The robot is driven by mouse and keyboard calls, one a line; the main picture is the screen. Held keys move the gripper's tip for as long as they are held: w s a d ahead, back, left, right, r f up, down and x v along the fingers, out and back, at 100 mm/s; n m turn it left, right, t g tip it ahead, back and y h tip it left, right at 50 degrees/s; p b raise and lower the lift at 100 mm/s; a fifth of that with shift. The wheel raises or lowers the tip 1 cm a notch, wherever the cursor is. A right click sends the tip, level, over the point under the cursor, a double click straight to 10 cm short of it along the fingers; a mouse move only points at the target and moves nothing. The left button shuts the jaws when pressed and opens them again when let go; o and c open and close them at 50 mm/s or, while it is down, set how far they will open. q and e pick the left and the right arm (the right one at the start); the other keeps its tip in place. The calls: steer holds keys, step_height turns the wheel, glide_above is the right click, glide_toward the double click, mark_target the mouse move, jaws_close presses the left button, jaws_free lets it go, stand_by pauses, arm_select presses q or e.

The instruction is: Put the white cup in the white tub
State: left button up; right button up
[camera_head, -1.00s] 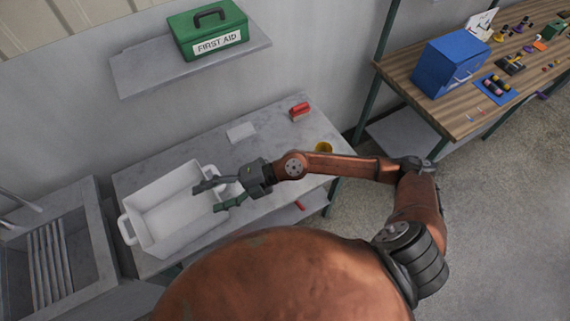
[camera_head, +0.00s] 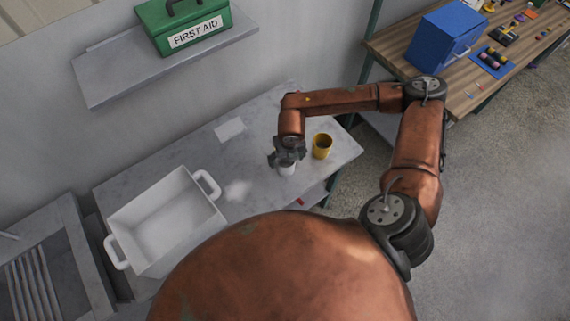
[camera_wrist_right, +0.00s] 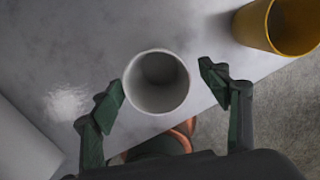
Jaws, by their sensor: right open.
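The white cup (camera_head: 287,169) stands on the grey table, partly hidden under my right gripper (camera_head: 287,157) in the head view. In the right wrist view the cup (camera_wrist_right: 157,108) is seen from above, empty, between the two fingertips of the open right gripper (camera_wrist_right: 163,85). A gap shows on both sides of the cup. The white tub (camera_head: 182,232), with a handle at each end, sits on the table to the left of the gripper and looks empty. My left gripper is not in view.
A yellow cup (camera_head: 322,146) stands close to the right of my right gripper. A flat white piece (camera_head: 230,129) lies at the table's back. A shelf with a green first aid box (camera_head: 187,24) hangs above. The table (camera_head: 255,192) is clear between tub and gripper.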

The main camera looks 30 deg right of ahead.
mark_target(285, 166)
steer(key=shift+w+a+f, duration=0.1)
steer(key=shift+w+f, duration=0.05)
steer(key=shift+f, duration=0.35)
steer(key=shift+w+a+f, duration=0.1)
steer(key=shift+w+f, duration=0.05)
steer(key=shift+f, duration=0.35)
steer(key=f, duration=0.3)
steer(key=shift+w+d+f, duration=0.1)
steer(key=shift+w+d, duration=0.05)
steer(key=shift+w, duration=0.05)
steer(key=shift+f, duration=0.25)
steer(key=shift+c, duration=0.6)
steer(key=c, duration=1.2)
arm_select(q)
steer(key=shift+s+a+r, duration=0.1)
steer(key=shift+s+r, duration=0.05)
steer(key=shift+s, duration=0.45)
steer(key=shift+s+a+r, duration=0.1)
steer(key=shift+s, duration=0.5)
arm_select(e)
steer(key=shift+c, duration=0.3)
steer(key=shift+r, duration=0.15)
